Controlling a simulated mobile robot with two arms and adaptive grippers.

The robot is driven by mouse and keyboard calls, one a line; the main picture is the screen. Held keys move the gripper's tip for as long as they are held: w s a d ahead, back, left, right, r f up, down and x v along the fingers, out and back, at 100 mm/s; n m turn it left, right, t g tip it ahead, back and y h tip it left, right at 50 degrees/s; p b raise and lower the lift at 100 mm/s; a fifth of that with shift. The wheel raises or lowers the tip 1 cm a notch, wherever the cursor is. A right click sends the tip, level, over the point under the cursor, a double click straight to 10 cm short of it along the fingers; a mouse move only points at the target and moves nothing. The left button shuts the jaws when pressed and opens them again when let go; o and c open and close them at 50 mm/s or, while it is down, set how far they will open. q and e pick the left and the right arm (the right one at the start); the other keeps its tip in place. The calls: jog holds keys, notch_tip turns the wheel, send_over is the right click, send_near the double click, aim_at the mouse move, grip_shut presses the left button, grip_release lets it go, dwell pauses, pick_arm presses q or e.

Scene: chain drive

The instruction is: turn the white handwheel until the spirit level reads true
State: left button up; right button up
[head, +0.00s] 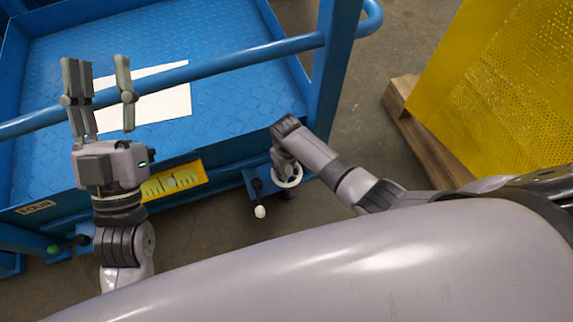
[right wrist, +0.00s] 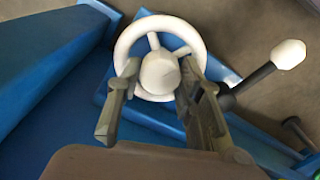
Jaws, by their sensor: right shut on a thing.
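The white handwheel (head: 291,178) is on the near side of the blue cart, partly hidden by my right gripper in the head view. In the right wrist view its rim (right wrist: 123,43) and spokes show. My right gripper (right wrist: 159,68) has its fingers on either side of the wheel's round hub and is shut on it. The yellow spirit level (head: 172,182) is on the cart's near edge, left of the wheel; its bubble is too small to read. My left gripper (head: 98,62) is open and empty, above the cart bed near the blue rail.
A black lever with a white knob (head: 260,211) stands beside the handwheel; the knob also shows in the right wrist view (right wrist: 288,54). A white sheet (head: 160,105) lies on the cart bed. A blue rail (head: 240,62) crosses above it. Yellow perforated panels (head: 500,80) stand on a wooden pallet (head: 425,140) at right.

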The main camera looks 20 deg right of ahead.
aim_at(286, 168)
jog(key=shift+r+m+p, duration=0.15)
jog(key=shift+m+p, duration=0.75)
jog(key=shift+p, duration=0.05)
jog(key=shift+m+p, duration=0.85)
jog(key=shift+m, duration=0.35)
pick_arm(q)
notch_tip(286, 168, down, 16)
jog(key=w+a+g+y, duration=0.1)
jog(key=w+g+y, duration=0.1)
jog(key=g, duration=0.8)
jog(key=shift+a+y, duration=0.4)
jog(key=shift+y, duration=0.4)
jog(key=shift+f, duration=0.1)
pick_arm(e)
jog(key=o, duration=1.2)
jog(key=shift+c, duration=0.2)
notch_tip(286, 168, up, 12)
